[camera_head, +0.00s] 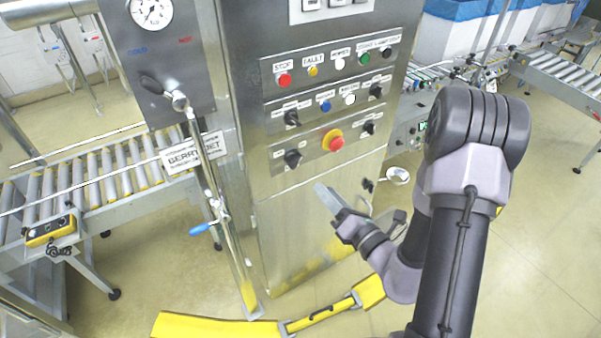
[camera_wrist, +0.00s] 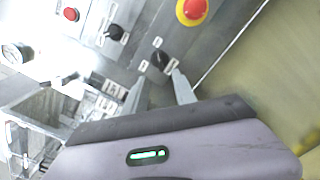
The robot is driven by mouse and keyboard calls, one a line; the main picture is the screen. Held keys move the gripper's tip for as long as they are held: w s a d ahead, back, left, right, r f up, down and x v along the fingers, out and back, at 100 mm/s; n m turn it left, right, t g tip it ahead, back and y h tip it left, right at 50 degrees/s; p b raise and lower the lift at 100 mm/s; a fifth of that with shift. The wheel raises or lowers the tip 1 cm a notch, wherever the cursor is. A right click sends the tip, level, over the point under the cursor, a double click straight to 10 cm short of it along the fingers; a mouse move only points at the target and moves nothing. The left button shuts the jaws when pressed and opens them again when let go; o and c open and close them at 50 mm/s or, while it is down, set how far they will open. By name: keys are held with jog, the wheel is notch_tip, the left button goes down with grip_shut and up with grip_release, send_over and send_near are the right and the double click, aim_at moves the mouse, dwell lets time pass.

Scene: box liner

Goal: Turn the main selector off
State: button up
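A black rotary selector (camera_head: 293,158) sits at the lower left of the steel control panel, left of the red-and-yellow emergency stop (camera_head: 336,142). Its label is too small to read, so I cannot confirm it is the main selector. My gripper (camera_head: 322,190) is in front of the cabinet, below and right of this selector. In the wrist view my gripper (camera_wrist: 159,88) is open, with nothing between its fingers. The same selector (camera_wrist: 160,60) lies just beyond the fingertips, roughly in line with the gap. The emergency stop (camera_wrist: 193,10) is above right there.
Other black selectors are at upper left (camera_head: 291,118) and on the right side (camera_head: 376,90) of the panel. A red stop button (camera_head: 284,80) is above. A pipe with a blue handle (camera_head: 199,229) stands left of the cabinet. A yellow barrier (camera_head: 215,326) lies low in front.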

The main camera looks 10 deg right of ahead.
send_near(299, 162)
jog(key=p+x, duration=0.1)
jog(key=x, duration=0.7)
jog(key=shift+w+a+r, duration=0.1)
jog(key=shift+w, duration=0.3)
grip_shut()
